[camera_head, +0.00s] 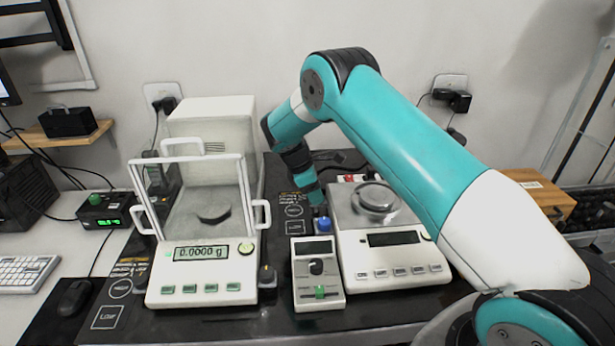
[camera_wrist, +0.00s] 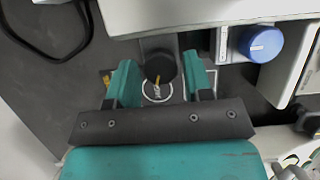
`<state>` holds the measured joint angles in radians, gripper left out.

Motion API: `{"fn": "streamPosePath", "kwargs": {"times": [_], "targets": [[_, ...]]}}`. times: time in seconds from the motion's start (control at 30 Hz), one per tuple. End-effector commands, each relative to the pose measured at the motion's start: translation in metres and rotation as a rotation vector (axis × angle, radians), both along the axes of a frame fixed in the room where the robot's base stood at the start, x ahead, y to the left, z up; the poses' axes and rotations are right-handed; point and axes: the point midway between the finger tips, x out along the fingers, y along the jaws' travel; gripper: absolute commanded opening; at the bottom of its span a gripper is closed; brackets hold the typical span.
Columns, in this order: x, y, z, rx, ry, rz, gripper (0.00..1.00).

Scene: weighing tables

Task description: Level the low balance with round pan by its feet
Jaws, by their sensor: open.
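The low balance with the round pan (camera_head: 375,198) stands right of centre on the dark table; its white body (camera_head: 395,255) has a dark display. In the wrist view its white side (camera_wrist: 200,12) runs along the top. My gripper (camera_head: 316,203) is at its rear left. In the wrist view my gripper (camera_wrist: 159,80) is open, with one teal finger on each side of a black round foot knob (camera_wrist: 160,67) bearing a yellow mark. I cannot tell whether the fingers touch the knob.
A blue knob (camera_wrist: 263,44) is close beside the gripper, also in the head view (camera_head: 323,225). A small white device (camera_head: 318,275) stands in front of it. A glass-shielded balance (camera_head: 203,255) reading 0.0000 g stands to the left. A cable (camera_wrist: 50,50) lies nearby.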

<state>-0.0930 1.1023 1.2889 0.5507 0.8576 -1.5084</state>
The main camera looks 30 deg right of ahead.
Motion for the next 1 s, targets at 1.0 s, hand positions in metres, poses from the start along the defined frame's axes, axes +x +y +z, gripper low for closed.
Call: {"fn": "streamPosePath", "kwargs": {"times": [1.0], "targets": [[0.024,0.061,0.158,0.001,-0.001,0.000,0.46]]}}
